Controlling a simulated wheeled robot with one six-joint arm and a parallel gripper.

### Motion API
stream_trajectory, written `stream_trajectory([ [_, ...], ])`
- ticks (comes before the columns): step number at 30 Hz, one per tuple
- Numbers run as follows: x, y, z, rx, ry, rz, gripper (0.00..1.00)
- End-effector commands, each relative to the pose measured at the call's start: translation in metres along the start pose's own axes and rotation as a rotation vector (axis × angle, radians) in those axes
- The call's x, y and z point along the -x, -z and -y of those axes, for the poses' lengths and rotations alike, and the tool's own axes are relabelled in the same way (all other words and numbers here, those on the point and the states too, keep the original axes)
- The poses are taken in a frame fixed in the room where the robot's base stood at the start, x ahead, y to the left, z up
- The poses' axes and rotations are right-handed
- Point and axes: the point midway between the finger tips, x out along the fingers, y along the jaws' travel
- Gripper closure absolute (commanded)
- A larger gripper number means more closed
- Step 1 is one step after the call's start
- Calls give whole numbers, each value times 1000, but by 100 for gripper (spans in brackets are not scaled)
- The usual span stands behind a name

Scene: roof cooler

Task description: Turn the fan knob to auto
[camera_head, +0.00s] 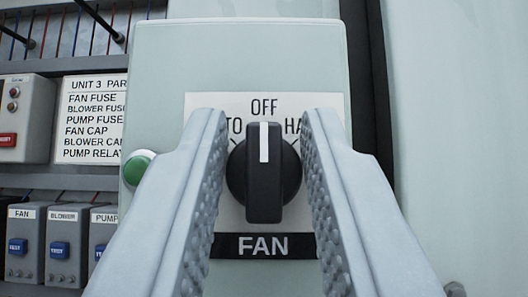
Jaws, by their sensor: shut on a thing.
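The black fan knob (264,190) sits on a white label plate (230,103) in the middle of the view. Its white pointer line stands upright and points at OFF. To the left of OFF, a label ending in "TO" is partly hidden by my left finger. To the right, a label starting "HA" is partly hidden by my right finger. A black FAN strip (264,246) lies below the knob. My gripper (264,122) is shut on the knob, one ridged finger on each side of its round base.
The knob is on a pale green box (240,55) with a green button (136,168) at its left edge. Left are a UNIT 3 parts list (92,115), a grey box with a red switch (22,118) and several small labelled units (63,240). A pale panel (460,130) stands right.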

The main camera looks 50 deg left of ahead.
Motion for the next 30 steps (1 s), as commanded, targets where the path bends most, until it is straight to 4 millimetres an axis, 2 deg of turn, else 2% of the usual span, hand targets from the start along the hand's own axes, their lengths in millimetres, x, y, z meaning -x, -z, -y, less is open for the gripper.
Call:
stream_trajectory([
  [10,0,0,-2,91,88,1,99],
  [30,0,0,-2,449,448,1,99],
])
